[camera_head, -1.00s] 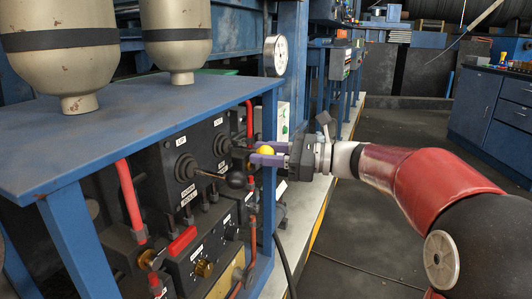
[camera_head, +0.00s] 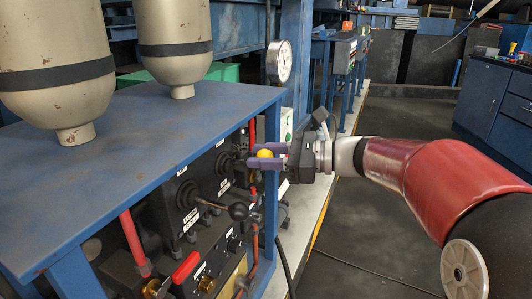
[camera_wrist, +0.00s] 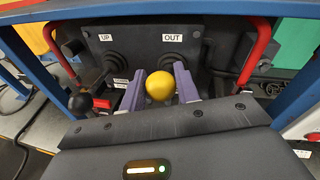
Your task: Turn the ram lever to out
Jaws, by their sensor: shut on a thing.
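A lever with a yellow ball knob (camera_head: 265,154) stands out from the black valve panel; the knob also shows in the wrist view (camera_wrist: 160,86). It lies in front of the lever mount below the OUT label (camera_wrist: 172,37). My gripper (camera_head: 266,160) has its purple fingers on both sides of the yellow knob, shut on it. Most of this lever's rod is hidden behind the knob and fingers. A second lever with a black ball knob (camera_head: 239,211) sits to the left, on the mount below the UP label (camera_wrist: 106,37), apart from my gripper.
A blue frame post (camera_head: 270,180) stands close by my fingers. The blue shelf (camera_head: 150,130) above the panel carries two beige tanks (camera_head: 60,60). Red pipes (camera_wrist: 258,50) flank the panel. A pressure gauge (camera_head: 279,62) stands at the shelf's far corner. Open floor lies to the right.

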